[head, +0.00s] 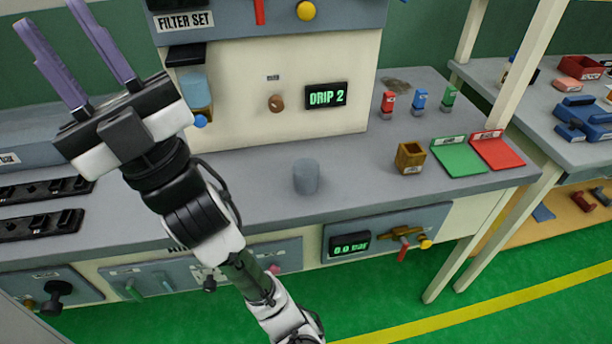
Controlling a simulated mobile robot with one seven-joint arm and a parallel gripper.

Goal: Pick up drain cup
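A grey-blue round cup (306,177), the thing here that looks most like the drain cup, stands upright on the grey bench top (255,195) near its front edge. It carries no label that I can read. My gripper (48,12) is at the upper left, raised with its two purple fingers pointing up. The fingers are apart with nothing between them. The gripper is well left of the cup and not touching it.
A brown open box (410,157), a green plate (458,157) and a red plate (498,150) lie right of the cup. Small red, blue and green items (420,100) stand behind. A panel with a "DRIP 2" display (326,96) rises behind the cup. Bench around the cup is clear.

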